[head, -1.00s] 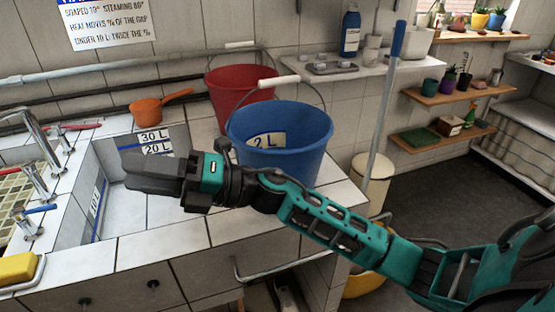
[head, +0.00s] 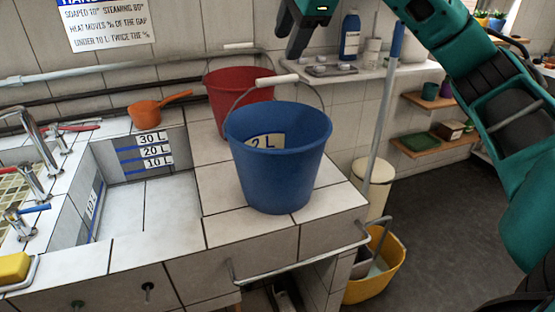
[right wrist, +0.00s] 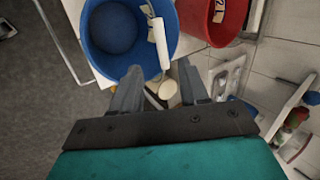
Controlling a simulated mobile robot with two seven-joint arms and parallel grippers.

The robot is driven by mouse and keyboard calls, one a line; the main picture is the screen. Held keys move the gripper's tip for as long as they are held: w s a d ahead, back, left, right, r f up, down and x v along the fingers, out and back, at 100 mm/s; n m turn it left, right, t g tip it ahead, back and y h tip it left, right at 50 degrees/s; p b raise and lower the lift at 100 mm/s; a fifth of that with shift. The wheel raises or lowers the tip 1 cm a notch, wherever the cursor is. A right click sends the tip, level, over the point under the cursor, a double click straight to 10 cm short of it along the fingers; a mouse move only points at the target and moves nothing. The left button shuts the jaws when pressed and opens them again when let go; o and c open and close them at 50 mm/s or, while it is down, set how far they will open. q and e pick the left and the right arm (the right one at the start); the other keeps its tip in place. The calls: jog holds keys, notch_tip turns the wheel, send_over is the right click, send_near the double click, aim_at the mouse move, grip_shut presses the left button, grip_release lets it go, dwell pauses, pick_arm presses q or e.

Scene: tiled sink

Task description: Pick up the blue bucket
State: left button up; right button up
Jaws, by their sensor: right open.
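The blue bucket (head: 280,165) stands upright on the tiled counter near its front right corner. A "2 L" label shows inside it. Its wire handle stands up, with a white grip (head: 277,80) at the top. My right gripper (head: 291,42) is open and empty, above the bucket and a little right of the grip in the head view, with its fingers pointing down. In the right wrist view the blue bucket (right wrist: 112,28) looks empty, and its white grip (right wrist: 160,43) shows beyond the gap between the open fingertips (right wrist: 160,72), apart from them. My left gripper is not in view.
A red bucket (head: 238,92) stands just behind the blue one. An orange dipper (head: 150,111) lies by the tiled basin (head: 150,205) at left. A pole (head: 385,110) and a shelf with a blue bottle (head: 350,37) are at right. A yellow bucket (head: 375,270) is below.

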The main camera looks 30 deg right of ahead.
aim_at(277, 78)
jog(key=x, duration=1.2)
jog(key=shift+w+d+f, duration=0.15)
jog(key=shift+d+f, duration=0.05)
jog(key=shift+d, duration=0.2)
grip_shut()
jog(key=shift+r, duration=0.1)
dwell(0.8)
